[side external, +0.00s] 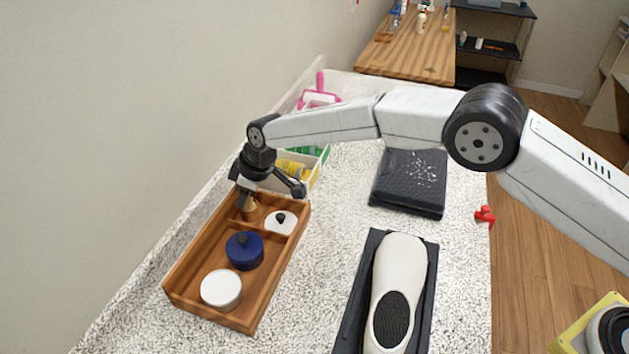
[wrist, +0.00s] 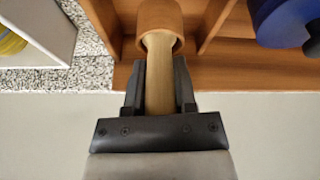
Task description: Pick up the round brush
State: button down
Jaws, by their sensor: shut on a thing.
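A round piece with a brown cylindrical end and a tan shaft, which looks like the round brush (wrist: 160,18), is between my gripper's fingers (wrist: 160,85) in the wrist view. My gripper is shut on its tan shaft, and the brown end sticks out beyond the fingertips. In the side view, my gripper (side external: 246,196) points down into the far left compartment of the wooden tray (side external: 190,262). A small tan part of the brush (side external: 251,206) shows beside the fingers, low in that compartment. Whether it touches the tray floor cannot be told.
The tray also holds a white lidded piece (side external: 280,223), a blue one with a dark knob (side external: 244,251) and a white round one (side external: 221,289). A box with yellow items (side external: 291,168) stands behind it. A black pad (side external: 410,180) and a white shoe-like object (side external: 398,270) lie right.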

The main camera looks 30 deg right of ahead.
jog(key=shift+r, duration=0.1)
jog(key=shift+r, duration=1.45)
jog(key=s+d+r, duration=0.6)
jog(key=s+r, duration=0.4)
jog(key=s, duration=0.2)
jog(key=shift+s+d, duration=0.2)
jog(key=shift+f, duration=0.1)
